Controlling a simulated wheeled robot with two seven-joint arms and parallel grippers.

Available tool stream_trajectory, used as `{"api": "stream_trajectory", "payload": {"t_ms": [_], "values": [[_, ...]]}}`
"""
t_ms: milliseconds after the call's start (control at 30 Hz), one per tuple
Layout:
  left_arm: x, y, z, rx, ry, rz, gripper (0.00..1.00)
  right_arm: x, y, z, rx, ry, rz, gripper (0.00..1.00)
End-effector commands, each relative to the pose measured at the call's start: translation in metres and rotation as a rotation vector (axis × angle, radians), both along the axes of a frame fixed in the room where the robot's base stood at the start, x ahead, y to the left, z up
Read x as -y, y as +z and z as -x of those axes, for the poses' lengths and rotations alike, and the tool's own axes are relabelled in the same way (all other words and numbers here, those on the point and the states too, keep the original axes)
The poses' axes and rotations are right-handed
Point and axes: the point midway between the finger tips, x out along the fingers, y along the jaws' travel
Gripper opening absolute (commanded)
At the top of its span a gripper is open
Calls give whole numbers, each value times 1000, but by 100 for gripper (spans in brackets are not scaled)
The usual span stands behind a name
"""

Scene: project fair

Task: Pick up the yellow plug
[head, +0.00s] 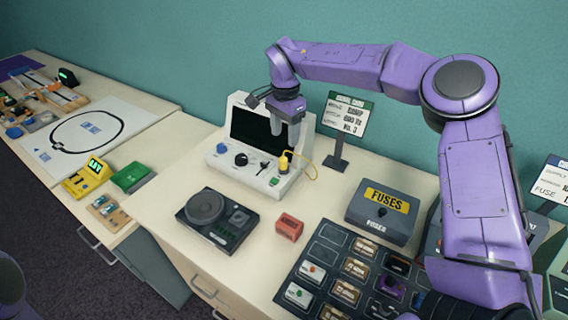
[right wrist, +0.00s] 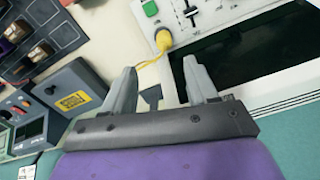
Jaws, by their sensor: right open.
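The yellow plug (head: 284,162) stands upright at the right side of the sloped panel of a white console (head: 240,172). A thin yellow cord runs from it to the right. My right gripper (head: 285,130) is open and empty, with its fingers above the plug and in front of the dark screen. In the right wrist view the plug (right wrist: 163,40) shows just beyond the gap between the open fingertips (right wrist: 160,66), apart from both. My left gripper is out of view.
The console has knobs and a slider beside the plug. A sign on a stand (head: 346,122) is close to its right. A grey fuse box (head: 382,210), a red block (head: 289,226) and a black turntable-like device (head: 216,218) stand in front. Bare tabletop lies between them.

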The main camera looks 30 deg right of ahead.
Motion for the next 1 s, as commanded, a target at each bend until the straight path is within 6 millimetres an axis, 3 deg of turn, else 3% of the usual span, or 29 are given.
{"api": "stream_trajectory", "payload": {"t_ms": [100,533,800,967,1000], "values": [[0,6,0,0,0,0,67,-1,-23,0,-5,1,-1,58],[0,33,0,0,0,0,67,0,-85,-8,-3,-3,0,58],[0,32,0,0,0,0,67,0,-92,-8,0,-3,0,58],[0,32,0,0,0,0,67,0,-92,-8,0,-3,0,6],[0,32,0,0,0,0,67,0,-92,-8,0,-3,0,0]]}}
